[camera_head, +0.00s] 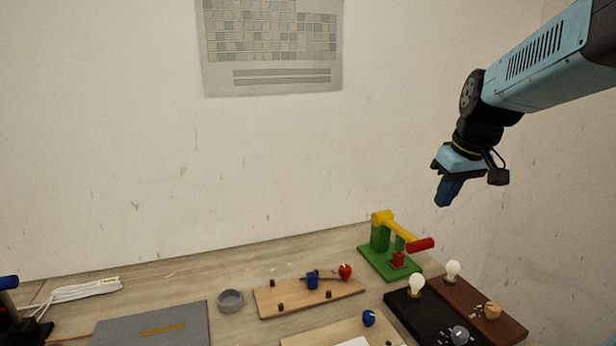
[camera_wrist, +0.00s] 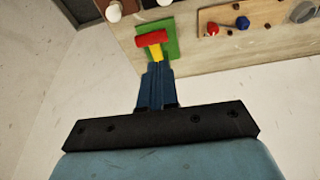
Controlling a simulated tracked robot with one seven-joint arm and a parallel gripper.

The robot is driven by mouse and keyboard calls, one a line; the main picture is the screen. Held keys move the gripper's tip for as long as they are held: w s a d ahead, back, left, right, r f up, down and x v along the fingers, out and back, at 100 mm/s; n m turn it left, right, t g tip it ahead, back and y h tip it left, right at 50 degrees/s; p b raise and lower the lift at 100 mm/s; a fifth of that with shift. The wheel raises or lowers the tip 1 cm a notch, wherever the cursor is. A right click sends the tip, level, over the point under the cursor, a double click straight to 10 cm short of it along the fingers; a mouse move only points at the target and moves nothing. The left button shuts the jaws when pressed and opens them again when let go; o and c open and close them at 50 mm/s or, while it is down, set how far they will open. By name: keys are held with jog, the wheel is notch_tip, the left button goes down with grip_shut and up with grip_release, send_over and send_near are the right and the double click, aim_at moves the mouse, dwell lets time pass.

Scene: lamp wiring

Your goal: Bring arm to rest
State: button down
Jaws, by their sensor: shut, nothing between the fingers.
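My gripper (camera_head: 445,197) is at the upper right in the head view, raised well above the table and pointing down. Its blue fingers are shut with nothing between them. In the wrist view the shut fingers (camera_wrist: 158,72) point toward a green-based crank device, which lies beyond them. The arm is bent, with its light blue link reaching in from the upper right. The gripper touches nothing.
The table (camera_head: 200,268) holds a crank device (camera_head: 383,235), a wooden switch board (camera_head: 290,300), a black board (camera_head: 405,300) and a brown board (camera_head: 480,290) with bulbs, a grey dish (camera_head: 230,300), a grey mat (camera_head: 120,325) and white cable (camera_head: 85,290). Walls stand behind and at right.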

jog(key=s+a+m+t, duration=0.1)
jog(key=s+a, duration=0.2)
jog(key=s, duration=0.4)
jog(key=s+a+m+t, duration=0.1)
jog(key=s+a+m, duration=0.1)
jog(key=s, duration=0.4)
jog(key=shift+s+a+f+h, duration=0.35)
jog(key=shift+a+h, duration=0.05)
jog(key=shift+a, duration=0.2)
